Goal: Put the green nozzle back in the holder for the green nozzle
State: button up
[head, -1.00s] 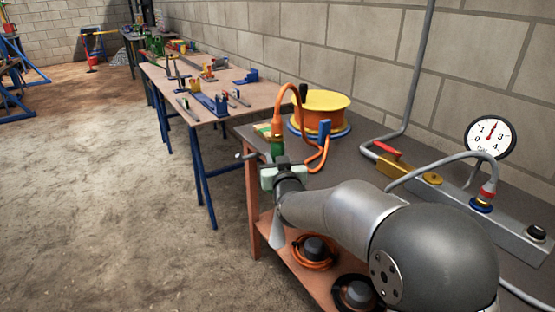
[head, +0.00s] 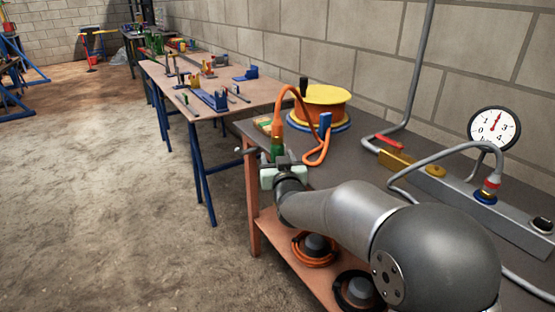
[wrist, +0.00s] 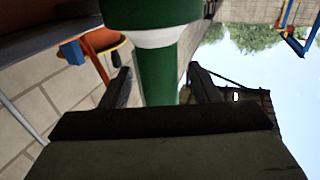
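The green nozzle (head: 277,147) hangs from an orange hose (head: 302,88) near the left corner of the dark bench. My gripper (head: 283,163) is around its lower part. The nozzle's outlet end is hidden by my gripper in the head view. A small yellow and green item (head: 264,123) lies behind it at the bench edge. I cannot tell which thing is the nozzle's holder.
An orange and yellow drum (head: 319,104) stands behind the hose, with a blue block (head: 325,121) in front. A gauge (head: 495,128), grey pipe and manifold (head: 480,190) occupy the right. Black-and-orange coils (head: 315,249) lie on the lower shelf.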

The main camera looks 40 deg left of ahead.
jog(key=shift+f, duration=0.1)
jog(key=v, duration=1.7)
jog(key=shift+s+d+p, duration=0.15)
jog(key=shift+s+p, duration=0.05)
jog(key=shift+p, duration=0.2)
jog(key=w+d+r+m+g+h+p, duration=0.1)
jog(key=d+r+h+p, duration=0.15)
jog(key=d+p, duration=0.45)
jog(key=w+d+r+m+g+h+p, duration=0.1)
jog(key=d+r+m+g+h+p, duration=0.2)
jog(key=d, duration=0.7)
jog(key=w+d+r+h+p, duration=0.2)
jog(key=d+h+p, duration=0.25)
jog(key=d, duration=0.45)
jog(key=s+d+r+m+g+h+p, duration=0.1)
jog(key=s+d+r+m+g+p, duration=0.1)
jog(key=s+d, duration=0.6)
jog(key=s+d+r+m+g+h+p, duration=0.2)
jog(key=s+d+r+m+g+p, duration=0.1)
jog(key=s+d+p, duration=0.4)
jog(key=s+d+r+g, duration=0.1)
jog(key=s+d+g, duration=0.1)
jog(key=d, duration=0.1)
jog(key=shift+g, duration=0.4)
